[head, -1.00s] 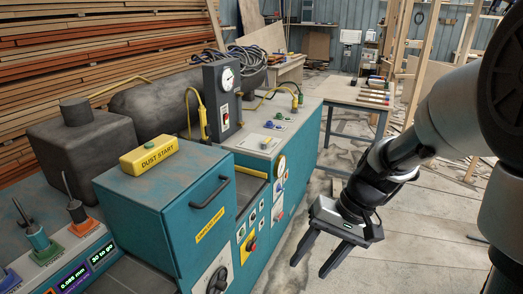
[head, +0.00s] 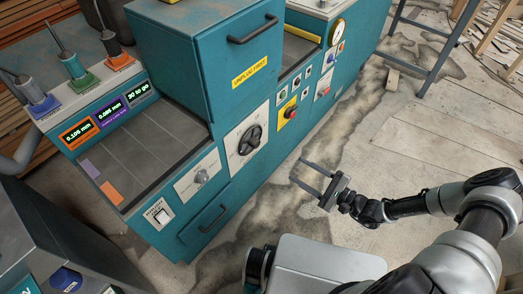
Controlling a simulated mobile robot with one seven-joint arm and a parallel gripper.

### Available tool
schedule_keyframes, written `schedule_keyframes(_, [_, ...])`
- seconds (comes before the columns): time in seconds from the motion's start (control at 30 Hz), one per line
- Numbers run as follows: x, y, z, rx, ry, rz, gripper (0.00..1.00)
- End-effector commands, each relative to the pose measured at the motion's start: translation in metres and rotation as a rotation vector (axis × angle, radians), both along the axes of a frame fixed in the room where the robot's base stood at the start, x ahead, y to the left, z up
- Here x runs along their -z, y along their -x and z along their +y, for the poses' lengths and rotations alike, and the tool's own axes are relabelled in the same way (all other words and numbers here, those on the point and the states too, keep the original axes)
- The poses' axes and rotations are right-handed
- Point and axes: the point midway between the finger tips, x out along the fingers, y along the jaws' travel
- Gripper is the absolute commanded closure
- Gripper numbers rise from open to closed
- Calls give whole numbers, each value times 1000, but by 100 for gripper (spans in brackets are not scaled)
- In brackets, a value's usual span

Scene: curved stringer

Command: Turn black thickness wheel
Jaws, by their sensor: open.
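My gripper (head: 297,170) is to the right of the wheel and a little lower in the picture, over the floor. Its two dark fingers are spread apart, point left toward the machine, and hold nothing. There is a clear gap between the fingertips and the wheel.
A red button on a yellow plate (head: 291,113) is right of the wheel. A silver knob (head: 201,176) and a drawer handle (head: 213,218) are lower left. Three small displays (head: 110,112) sit on the left. A grey-blue unit (head: 60,235) stands at front left.

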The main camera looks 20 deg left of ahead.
Motion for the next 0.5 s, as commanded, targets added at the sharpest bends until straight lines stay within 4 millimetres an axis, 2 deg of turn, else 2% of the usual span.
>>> schedule_keyframes(0.07, [6,-1,3,20,-15,8,54])
schedule_keyframes(0.23, [7,-7,20,23,-19,7,54])
schedule_keyframes(0.5, [8,-28,73,21,-18,9,54])
